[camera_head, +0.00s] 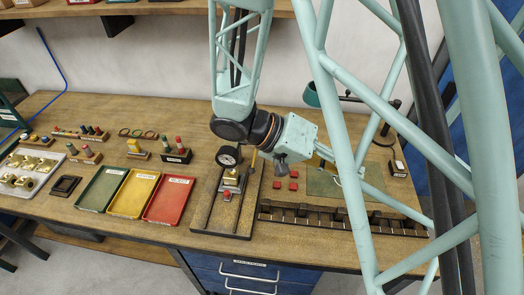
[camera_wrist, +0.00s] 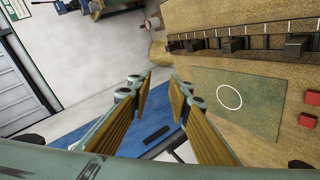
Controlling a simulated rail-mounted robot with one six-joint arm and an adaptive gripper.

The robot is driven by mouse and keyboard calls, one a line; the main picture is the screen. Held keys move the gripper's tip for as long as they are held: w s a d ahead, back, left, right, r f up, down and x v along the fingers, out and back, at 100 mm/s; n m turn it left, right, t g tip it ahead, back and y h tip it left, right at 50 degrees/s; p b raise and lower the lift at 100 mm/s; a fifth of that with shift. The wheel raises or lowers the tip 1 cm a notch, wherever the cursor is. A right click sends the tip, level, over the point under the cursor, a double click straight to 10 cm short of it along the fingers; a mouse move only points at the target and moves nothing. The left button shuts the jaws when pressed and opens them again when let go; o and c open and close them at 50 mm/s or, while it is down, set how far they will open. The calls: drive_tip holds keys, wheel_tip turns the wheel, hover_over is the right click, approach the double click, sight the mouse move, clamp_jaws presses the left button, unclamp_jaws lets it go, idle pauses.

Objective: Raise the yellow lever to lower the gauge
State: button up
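The round gauge (camera_head: 228,157) has a white face and black rim and stands at the back of a dark wooden fixture. I cannot read its needle. Neither gauge nor lever shows in the wrist view.
The fixture (camera_head: 209,215) carries a brass part and a red piece. Right of it lie red blocks (camera_head: 293,187), a green mat (camera_head: 318,188) and a slotted rail (camera_head: 345,219). Green, yellow and red trays (camera_head: 168,201) lie left. A lamp (camera_head: 311,94) stands behind.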

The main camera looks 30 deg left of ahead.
drive_tip(key=s+a+f+n+t+y, duration=0.3)
drive_tip(key=a+t+y, duration=0.1)
drive_tip(key=a, duration=0.5)
drive_tip(key=s+a+f+n+t+y, duration=0.3)
drive_tip(key=s+a+n+t, duration=0.1)
drive_tip(key=a, duration=0.4)
drive_tip(key=s+a+f+n+t+y, duration=0.3)
drive_tip(key=a+f+n+t+y, duration=0.1)
drive_tip(key=a, duration=0.5)
drive_tip(key=shift+s+a+y, duration=0.3)
drive_tip(key=shift+s+a, duration=0.05)
drive_tip(key=shift+w, duration=0.15)
drive_tip(key=w+p, duration=0.1)
drive_tip(key=w, duration=1.2)
drive_tip(key=shift+w+a, duration=0.2)
drive_tip(key=shift+a, duration=0.25)
drive_tip(key=shift+c, duration=0.6)
clamp_jaws()
